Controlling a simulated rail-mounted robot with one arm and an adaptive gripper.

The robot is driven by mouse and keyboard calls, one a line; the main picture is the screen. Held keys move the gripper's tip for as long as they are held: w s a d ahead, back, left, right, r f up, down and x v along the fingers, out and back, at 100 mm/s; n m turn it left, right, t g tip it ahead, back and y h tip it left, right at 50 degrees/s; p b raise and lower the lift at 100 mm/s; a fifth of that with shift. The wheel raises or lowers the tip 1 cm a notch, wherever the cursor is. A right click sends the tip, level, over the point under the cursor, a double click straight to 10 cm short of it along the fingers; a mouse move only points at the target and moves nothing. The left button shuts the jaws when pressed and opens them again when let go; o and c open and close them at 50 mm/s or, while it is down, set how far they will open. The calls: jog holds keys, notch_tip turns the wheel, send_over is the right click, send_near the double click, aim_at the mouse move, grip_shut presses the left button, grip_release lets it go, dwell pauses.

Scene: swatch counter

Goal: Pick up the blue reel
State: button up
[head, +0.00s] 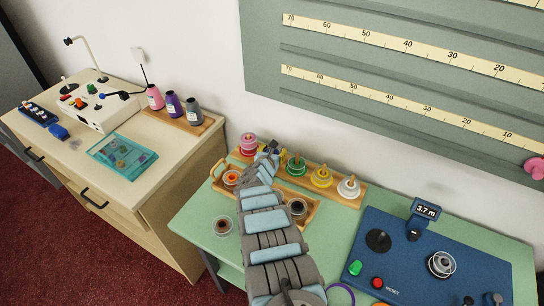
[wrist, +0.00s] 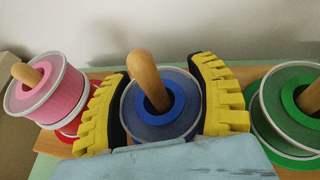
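The blue reel (wrist: 160,108) sits around an upright wooden peg (wrist: 147,78) in the wrist view, between a pink reel and a green reel. My gripper (wrist: 162,95) has one yellow finger on each side of it. The dark inner pads lie along the reel's rim with no clear gap, so the fingers look closed on it. The reel's lower part is hidden by the gripper body. In the head view my gripper (head: 268,150) is at the back rack, and the blue reel is mostly hidden there.
The pink reel (wrist: 46,88) and green reel (wrist: 292,108) stand close beside the fingers. Yellow and white reels (head: 348,188) continue along the wooden rack (head: 333,196). A wooden tray (head: 220,178) lies in front. A blue meter unit (head: 415,250) occupies the right; the wall is close behind.

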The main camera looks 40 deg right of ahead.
jog(key=c, duration=0.4)
